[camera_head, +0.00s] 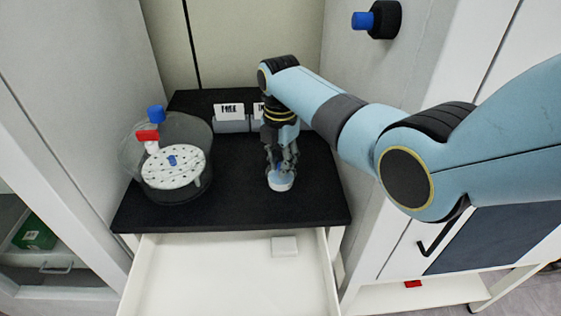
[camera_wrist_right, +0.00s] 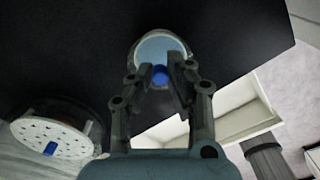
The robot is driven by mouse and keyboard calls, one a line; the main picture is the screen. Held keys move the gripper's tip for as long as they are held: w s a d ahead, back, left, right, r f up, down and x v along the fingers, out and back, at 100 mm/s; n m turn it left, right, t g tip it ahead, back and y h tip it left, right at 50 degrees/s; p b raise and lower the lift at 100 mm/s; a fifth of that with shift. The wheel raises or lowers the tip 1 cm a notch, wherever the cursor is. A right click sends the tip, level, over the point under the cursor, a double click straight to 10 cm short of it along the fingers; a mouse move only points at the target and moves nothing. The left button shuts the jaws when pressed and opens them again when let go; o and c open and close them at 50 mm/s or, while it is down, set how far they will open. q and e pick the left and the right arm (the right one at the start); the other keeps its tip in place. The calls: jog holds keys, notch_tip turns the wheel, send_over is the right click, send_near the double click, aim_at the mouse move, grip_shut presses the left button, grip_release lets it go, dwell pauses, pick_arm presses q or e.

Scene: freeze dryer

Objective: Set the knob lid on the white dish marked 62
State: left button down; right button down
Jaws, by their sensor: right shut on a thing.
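My right gripper (camera_head: 279,166) points down at the black worktop and is shut on the blue knob (camera_wrist_right: 160,73) of the knob lid (camera_wrist_right: 158,48). The lid is a pale blue disc. A white dish (camera_head: 281,186) stands directly below the fingers, near the worktop's right side. In the wrist view the dish's pale rim shows around the lid, so the lid is over the dish. I cannot tell whether the lid rests on it. No number is readable on the dish. My left gripper is out of view.
A clear round chamber (camera_head: 129,153) with a perforated white plate (camera_head: 184,176), a red valve and a blue cap stands on the left of the black worktop (camera_head: 235,205). Small bins with label cards (camera_head: 229,109) are behind. An open white drawer (camera_head: 215,270) is in front, holding a white block (camera_head: 284,246).

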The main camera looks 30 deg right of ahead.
jog(key=shift+f, duration=0.35)
dwell(0.6)
jog(key=c, duration=1.2)
grip_release()
jog(key=shift+o, duration=0.3)
jog(key=o, duration=0.4)
jog(key=shift+o, duration=0.2)
jog(key=shift+r, duration=0.1)
jog(key=shift+r+p, duration=2.95)
jog(key=shift+p, duration=0.5)
jog(key=shift+f, duration=0.1)
